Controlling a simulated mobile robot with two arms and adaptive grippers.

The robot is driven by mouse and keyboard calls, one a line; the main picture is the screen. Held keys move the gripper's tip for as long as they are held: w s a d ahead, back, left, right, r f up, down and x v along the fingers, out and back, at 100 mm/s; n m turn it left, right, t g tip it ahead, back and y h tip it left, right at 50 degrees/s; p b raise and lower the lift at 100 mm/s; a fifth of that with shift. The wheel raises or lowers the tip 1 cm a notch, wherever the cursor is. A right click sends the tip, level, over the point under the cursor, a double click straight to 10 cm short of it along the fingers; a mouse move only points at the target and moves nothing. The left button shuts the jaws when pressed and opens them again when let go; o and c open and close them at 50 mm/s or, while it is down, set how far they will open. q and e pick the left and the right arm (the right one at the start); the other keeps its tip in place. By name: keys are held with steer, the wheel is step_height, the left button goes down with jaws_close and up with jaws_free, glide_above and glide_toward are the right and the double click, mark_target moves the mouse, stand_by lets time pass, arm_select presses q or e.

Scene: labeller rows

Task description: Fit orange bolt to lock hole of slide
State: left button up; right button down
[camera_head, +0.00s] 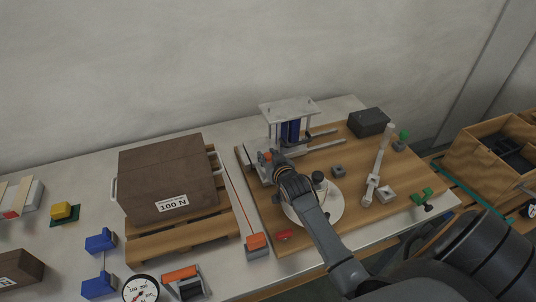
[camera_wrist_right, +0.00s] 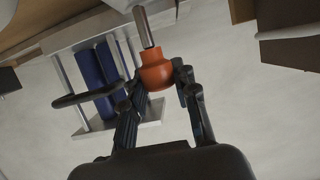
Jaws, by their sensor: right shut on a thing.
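The orange bolt (camera_wrist_right: 156,72) has a rounded orange head and a grey metal shank. My right gripper (camera_wrist_right: 157,80) is shut on its head in the right wrist view, with the shank pointing away from the gripper. In the head view a bit of orange (camera_head: 266,156) shows at the tip of my right gripper (camera_head: 276,166), beside the slide fixture. The slide (camera_head: 287,108) is a metal frame with a grey top plate, blue cylinders and rods on a wooden board. The lock hole cannot be made out. My left gripper is not in view.
A brown box marked 100 N (camera_head: 168,172) stands on a wooden pallet (camera_head: 180,243) at left. A white disc (camera_head: 329,212) lies under my right arm. A dark box (camera_head: 369,122) and a pale lever (camera_head: 376,170) are to the right. A wooden crate (camera_head: 478,160) is far right.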

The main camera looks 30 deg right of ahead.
steer(key=shift+f+p, duration=0.15)
steer(key=shift+p, duration=0.45)
stand_by(1.7)
steer(key=shift+f+b, duration=1.5)
steer(key=shift+f, duration=0.65)
steer(key=c, duration=1)
jaws_free()
steer(key=shift+o, duration=0.2)
step_height(320, 180, up, 10)
